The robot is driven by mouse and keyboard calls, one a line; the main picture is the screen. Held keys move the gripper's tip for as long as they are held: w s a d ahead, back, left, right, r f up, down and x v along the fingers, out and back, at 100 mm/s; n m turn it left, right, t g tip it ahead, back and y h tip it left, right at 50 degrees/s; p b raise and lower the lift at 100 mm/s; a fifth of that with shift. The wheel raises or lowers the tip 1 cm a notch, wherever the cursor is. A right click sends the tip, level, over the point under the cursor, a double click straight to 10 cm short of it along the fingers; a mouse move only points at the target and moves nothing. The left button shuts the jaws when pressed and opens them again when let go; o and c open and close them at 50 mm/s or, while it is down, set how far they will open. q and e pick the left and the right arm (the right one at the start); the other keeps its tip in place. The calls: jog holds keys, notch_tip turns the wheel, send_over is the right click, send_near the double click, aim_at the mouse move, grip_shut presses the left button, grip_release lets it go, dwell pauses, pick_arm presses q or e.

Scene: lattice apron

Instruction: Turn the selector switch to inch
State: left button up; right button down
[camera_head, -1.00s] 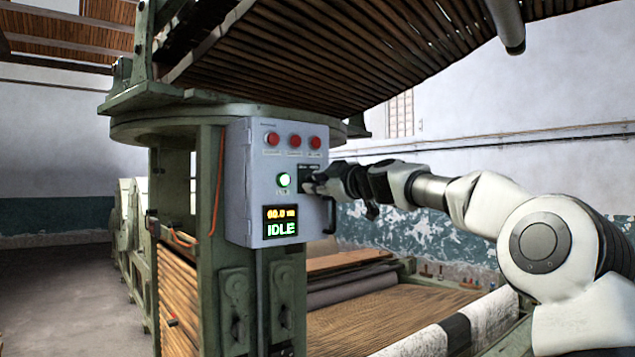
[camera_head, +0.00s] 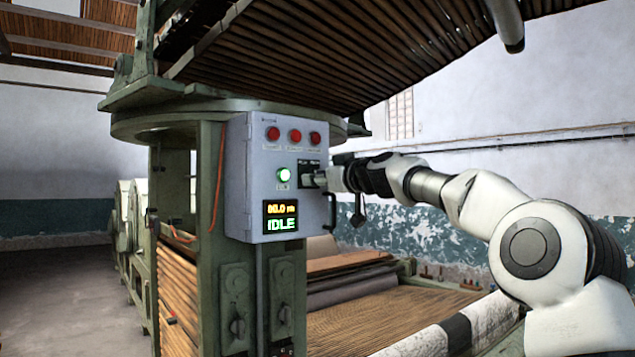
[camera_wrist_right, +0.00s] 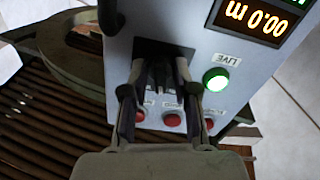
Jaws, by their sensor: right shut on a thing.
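The grey control box (camera_head: 240,195) is on the green machine post. Its selector switch has a black label plate (camera_head: 309,167), which also shows in the right wrist view (camera_wrist_right: 176,50). The label words are too small to read. My right gripper (camera_head: 319,179) is at the plate, reaching in from the right. In the right wrist view its fingers (camera_wrist_right: 157,74) are shut on the selector knob, which they mostly hide. I cannot tell which position the knob points to. My left gripper is not in view.
Left of the switch is a lit green lamp (camera_head: 284,175); above are red buttons (camera_head: 295,136). The display (camera_head: 280,217) reads IDLE in green under amber digits. A black handle (camera_head: 331,212) is on the box's right side. A wooden slat canopy (camera_head: 300,60) hangs overhead.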

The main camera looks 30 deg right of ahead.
jog(key=m, duration=1.2)
jog(key=shift+s+r+p, duration=0.1)
jog(key=shift+r+p, duration=0.25)
jog(key=shift+p, duration=0.05)
jog(key=c, duration=1.2)
grip_release()
jog(key=shift+f, duration=0.15)
jog(key=shift+f, duration=0.1)
